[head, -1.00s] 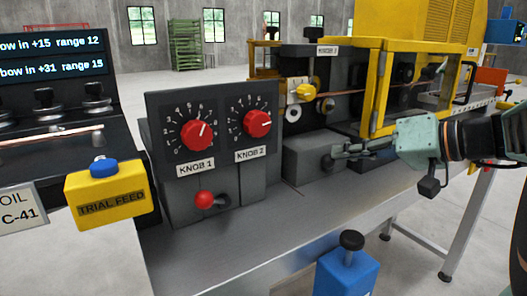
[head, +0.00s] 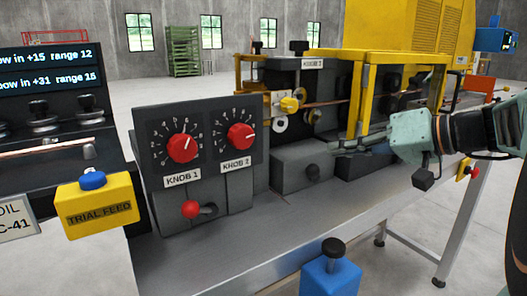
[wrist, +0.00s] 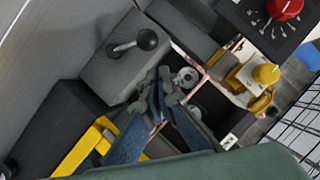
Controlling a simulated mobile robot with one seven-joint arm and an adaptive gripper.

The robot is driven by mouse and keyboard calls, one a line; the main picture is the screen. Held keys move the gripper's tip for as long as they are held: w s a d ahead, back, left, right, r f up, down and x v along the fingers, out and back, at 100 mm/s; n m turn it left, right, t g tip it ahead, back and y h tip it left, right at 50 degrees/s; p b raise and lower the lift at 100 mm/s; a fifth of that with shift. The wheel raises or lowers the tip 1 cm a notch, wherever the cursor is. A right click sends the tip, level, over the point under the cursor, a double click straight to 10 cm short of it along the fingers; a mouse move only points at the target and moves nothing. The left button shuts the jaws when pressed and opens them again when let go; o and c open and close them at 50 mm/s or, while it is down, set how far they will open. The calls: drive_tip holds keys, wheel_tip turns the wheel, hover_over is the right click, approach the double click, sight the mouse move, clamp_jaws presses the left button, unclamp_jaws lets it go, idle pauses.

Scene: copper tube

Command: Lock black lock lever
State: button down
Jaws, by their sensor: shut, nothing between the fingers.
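The black lock lever (head: 313,172) has a round black ball end and sits at the front of a low grey block (head: 290,168). In the wrist view the lever (wrist: 147,39) shows as a short metal rod with a black ball, lying across the top of the grey block. My gripper (head: 336,152) is just right of and above the lever in the head view, apart from it. In the wrist view my gripper (wrist: 166,84) has its fingertips together, empty, below and right of the ball.
A yellow frame (head: 368,95) stands close behind my gripper. A copper tube (head: 325,102) runs through the machine. The panel with red knobs (head: 183,148) is left of the block. A blue block (head: 330,278) with a black knob stands in front. The bench front is clear.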

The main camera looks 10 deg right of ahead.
drive_tip(key=p+v, duration=0.1)
drive_tip(key=v, duration=0.9)
drive_tip(key=shift+r, duration=0.25)
drive_tip(key=shift+s, duration=0.1)
